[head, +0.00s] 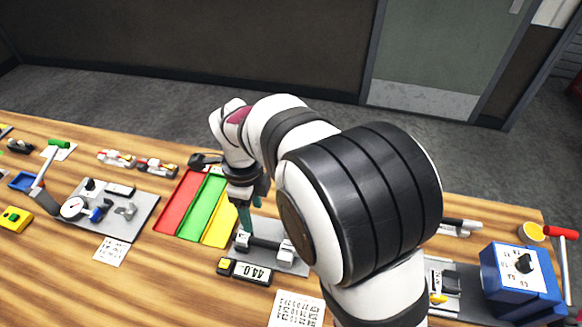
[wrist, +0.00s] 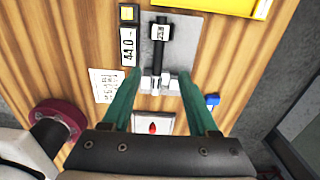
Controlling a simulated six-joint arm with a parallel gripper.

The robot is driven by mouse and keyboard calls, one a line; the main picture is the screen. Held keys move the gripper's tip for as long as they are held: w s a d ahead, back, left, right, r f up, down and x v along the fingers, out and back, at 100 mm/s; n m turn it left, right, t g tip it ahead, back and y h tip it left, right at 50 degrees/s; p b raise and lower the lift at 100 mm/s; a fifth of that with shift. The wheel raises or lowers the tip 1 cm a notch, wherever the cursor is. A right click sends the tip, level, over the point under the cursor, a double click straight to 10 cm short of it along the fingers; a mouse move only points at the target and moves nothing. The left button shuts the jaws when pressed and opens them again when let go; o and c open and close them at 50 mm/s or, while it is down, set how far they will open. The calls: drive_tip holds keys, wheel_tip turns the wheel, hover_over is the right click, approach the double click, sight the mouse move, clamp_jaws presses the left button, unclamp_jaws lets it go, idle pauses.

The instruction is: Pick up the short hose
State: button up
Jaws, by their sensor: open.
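A short black rod-like piece (wrist: 160,52) with a white label lies on a grey plate (wrist: 196,35) in the wrist view. It may be the short hose, but I cannot tell for sure. In the head view a dark rod (head: 266,244) spans two pale blocks on the same plate. My gripper (wrist: 162,73) is open, its two teal fingers apart on either side of the rod's near end and a pale block. In the head view my gripper (head: 247,222) points down over the plate's left part, and my arm hides the plate's right side.
A digital display (head: 252,271) stands at the plate's front edge. Red (head: 180,203), green (head: 205,206) and yellow (head: 221,232) trays lie to its left. A gauge plate (head: 137,208) is farther left. A blue box (head: 515,280) stands at the right.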

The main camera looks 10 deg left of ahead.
sight(261, 241)
drive_tip(key=f, duration=0.8)
drive_tip(key=d+f, duration=0.1)
drive_tip(key=f, duration=0.3)
drive_tip(key=shift+s, duration=0.1)
clamp_jaws()
